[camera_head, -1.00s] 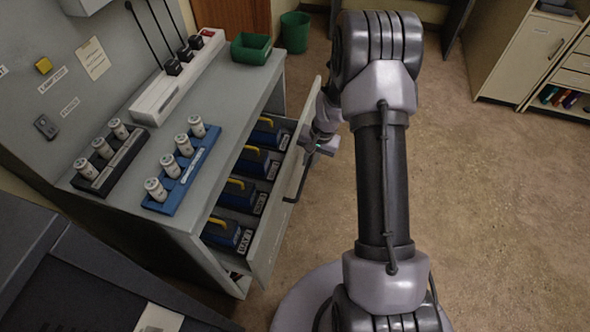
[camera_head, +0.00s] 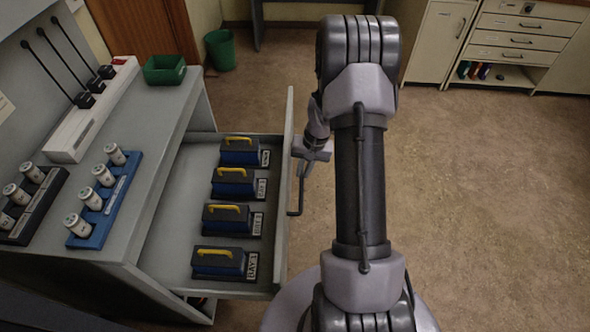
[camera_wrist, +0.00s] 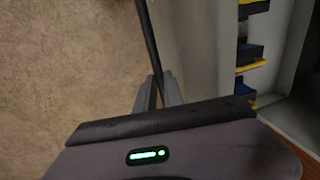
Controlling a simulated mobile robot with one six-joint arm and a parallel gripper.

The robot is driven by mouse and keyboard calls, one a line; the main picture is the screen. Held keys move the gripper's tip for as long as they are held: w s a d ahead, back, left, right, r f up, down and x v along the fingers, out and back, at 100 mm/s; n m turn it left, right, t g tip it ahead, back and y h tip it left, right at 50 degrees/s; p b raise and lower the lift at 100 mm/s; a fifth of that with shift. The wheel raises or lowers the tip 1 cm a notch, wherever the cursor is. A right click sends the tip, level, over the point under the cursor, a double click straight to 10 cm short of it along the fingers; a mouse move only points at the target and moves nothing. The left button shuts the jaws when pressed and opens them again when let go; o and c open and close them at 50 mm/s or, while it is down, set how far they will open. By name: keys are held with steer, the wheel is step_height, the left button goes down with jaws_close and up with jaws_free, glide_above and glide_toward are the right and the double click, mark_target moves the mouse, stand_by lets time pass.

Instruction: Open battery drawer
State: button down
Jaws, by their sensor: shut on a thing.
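The battery drawer (camera_head: 283,235) stands pulled well out from the grey console. Several blue and black batteries with yellow handles stand in a row inside it, one of them the nearest battery (camera_head: 219,262). A dark bar handle (camera_head: 299,192) runs along the drawer's front. My gripper (camera_head: 303,158) is at the far part of this handle, partly hidden by my arm. In the wrist view my gripper's fingers (camera_wrist: 158,92) are closed around the dark handle bar (camera_wrist: 148,40). The drawer front and battery edges show to the right there.
The console top (camera_head: 150,130) holds a blue rack (camera_head: 104,205) and a black rack (camera_head: 30,210) with white cylinders, a white charging strip (camera_head: 90,115) and a green tray (camera_head: 165,70). A green bin (camera_head: 220,50) stands behind. The floor to the right is clear.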

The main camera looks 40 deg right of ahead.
steer(key=shift+s+d, duration=0.1)
stand_by(0.3)
steer(key=c, duration=1.5)
jaws_free()
steer(key=shift+o, duration=0.2)
step_height(320, 180, up, 17)
steer(key=s+d+p, duration=0.2)
steer(key=p, duration=0.4)
steer(key=shift+d, duration=0.35)
